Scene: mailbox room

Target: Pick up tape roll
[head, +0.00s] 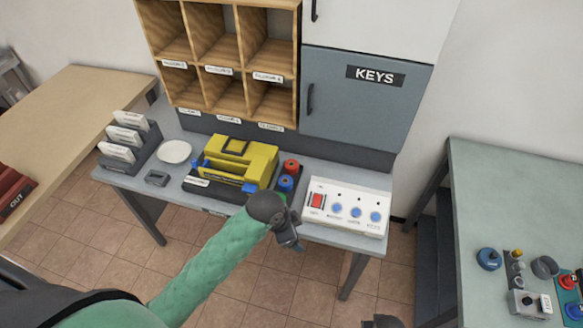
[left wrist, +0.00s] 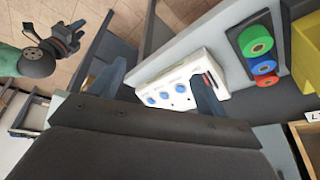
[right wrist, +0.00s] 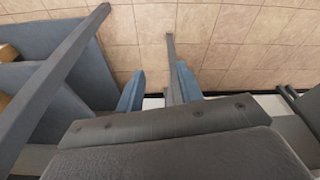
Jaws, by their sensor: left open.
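Red (head: 291,166) and blue (head: 285,183) tape rolls stand in a dark holder on the grey desk, right of a yellow box-shaped thing. In the left wrist view, green (left wrist: 256,42), blue (left wrist: 264,67) and red (left wrist: 267,81) rolls sit in a row at upper right. My right gripper (right wrist: 159,88) is open and empty over the floor.
A white button panel (head: 346,207) lies right of the rolls. The yellow thing (head: 236,161), a white plate (head: 174,152) and a card rack (head: 130,140) lie left. Wooden pigeonholes (head: 218,72) and a KEYS cabinet (head: 360,100) rise behind. A side table (head: 500,190) stands right.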

